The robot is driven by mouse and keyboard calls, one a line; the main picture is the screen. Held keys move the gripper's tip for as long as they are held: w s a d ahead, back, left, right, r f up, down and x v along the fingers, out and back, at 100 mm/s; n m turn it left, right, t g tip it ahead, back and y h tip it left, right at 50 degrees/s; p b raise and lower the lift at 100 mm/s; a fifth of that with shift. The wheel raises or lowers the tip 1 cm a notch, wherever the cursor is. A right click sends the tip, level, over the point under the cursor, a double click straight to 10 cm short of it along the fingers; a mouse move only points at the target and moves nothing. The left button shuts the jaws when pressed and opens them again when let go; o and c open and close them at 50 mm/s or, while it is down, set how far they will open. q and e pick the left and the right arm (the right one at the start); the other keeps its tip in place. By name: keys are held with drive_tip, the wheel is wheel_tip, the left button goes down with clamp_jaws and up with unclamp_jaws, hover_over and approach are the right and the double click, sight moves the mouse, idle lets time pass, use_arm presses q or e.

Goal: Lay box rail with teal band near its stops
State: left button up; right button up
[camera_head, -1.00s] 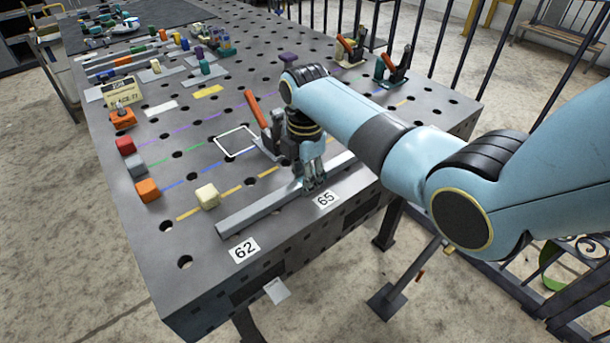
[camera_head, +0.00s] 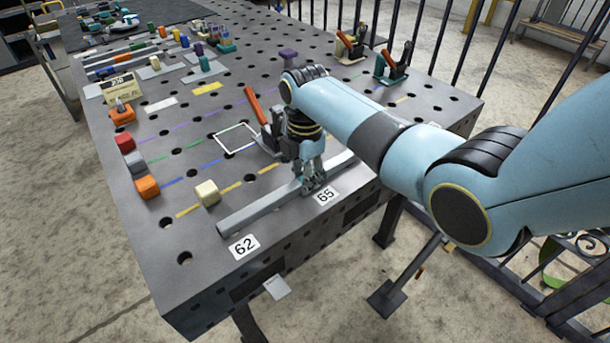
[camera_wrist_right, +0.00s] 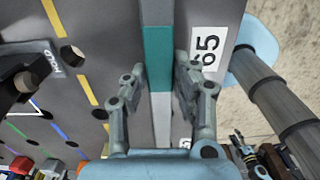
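The box rail (camera_head: 262,206) is a long grey bar lying along the front edge of the perforated table, by the labels 62 and 65. My right gripper (camera_head: 313,185) points down over the rail's middle. The rail looks still on the table top. My left gripper is out of view. I cannot make out the stops for certain.
A toggle clamp with an orange handle (camera_head: 253,106) stands close behind my right gripper, next to a white square outline (camera_head: 237,139). A cream block (camera_head: 207,193) sits behind the rail's left end. Orange, grey and red blocks (camera_head: 147,187) line the table's left side.

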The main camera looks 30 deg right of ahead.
drive_tip(key=o, duration=0.4)
drive_tip(key=shift+o, duration=0.3)
wheel_tip(320, 180, up, 12)
idle(0.5)
